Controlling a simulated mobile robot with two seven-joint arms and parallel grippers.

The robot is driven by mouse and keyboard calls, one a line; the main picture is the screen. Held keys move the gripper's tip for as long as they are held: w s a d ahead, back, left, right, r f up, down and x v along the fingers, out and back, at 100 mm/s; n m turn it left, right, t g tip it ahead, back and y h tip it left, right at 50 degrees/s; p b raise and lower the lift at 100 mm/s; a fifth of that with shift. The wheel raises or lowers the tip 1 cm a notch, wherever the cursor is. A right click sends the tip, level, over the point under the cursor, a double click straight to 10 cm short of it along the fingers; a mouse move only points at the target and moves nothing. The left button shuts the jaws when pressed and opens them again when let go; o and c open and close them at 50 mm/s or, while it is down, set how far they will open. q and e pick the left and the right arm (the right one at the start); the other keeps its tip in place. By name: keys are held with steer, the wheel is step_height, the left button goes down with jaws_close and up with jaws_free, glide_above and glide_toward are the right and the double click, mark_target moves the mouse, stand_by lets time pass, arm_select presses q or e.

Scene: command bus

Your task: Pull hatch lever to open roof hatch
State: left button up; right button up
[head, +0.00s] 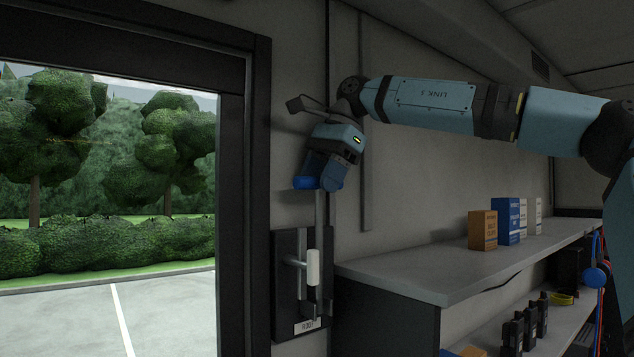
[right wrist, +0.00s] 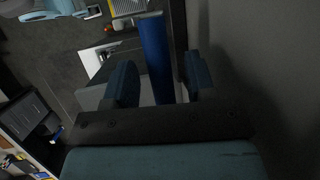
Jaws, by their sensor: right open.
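The hatch lever is on a dark wall panel (head: 290,250) with a label reading ROOF, right of the door frame. A grey bar (head: 319,212) rises from the panel to a blue grip (head: 304,183) at its top. A white cylinder (head: 313,267) sits lower on the panel. My right gripper (head: 326,178) points down at the blue grip. In the right wrist view the blue grip (right wrist: 155,50) lies between the two open fingers of the right gripper (right wrist: 160,82), with gaps beside it. My left gripper is not in view.
A grey counter (head: 400,280) stands right of the panel, with an orange box (head: 483,230) and a blue box (head: 509,220) on it. A shelf below holds dark devices (head: 525,325). The door frame (head: 245,190) is close on the left. The wall is near the gripper.

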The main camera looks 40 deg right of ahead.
steer(key=shift+a+f, duration=0.25)
steer(key=shift+f, duration=0.3)
steer(key=shift+w+f, duration=0.2)
jaws_close()
steer(key=s+f+t+b, duration=0.2)
steer(key=s+t+b, duration=0.1)
steer(key=s+b, duration=0.3)
steer(key=s+a+f+n+t+b, duration=0.1)
steer(key=s+t+b, duration=0.2)
steer(key=s+b, duration=0.3)
steer(key=shift+s+a+f+n+t+b, duration=0.3)
steer(key=shift+s+f+t+b, duration=0.1)
steer(key=shift+b, duration=0.7)
steer(key=shift+d, duration=0.1)
jaws_free()
steer(key=shift+w, duration=0.1)
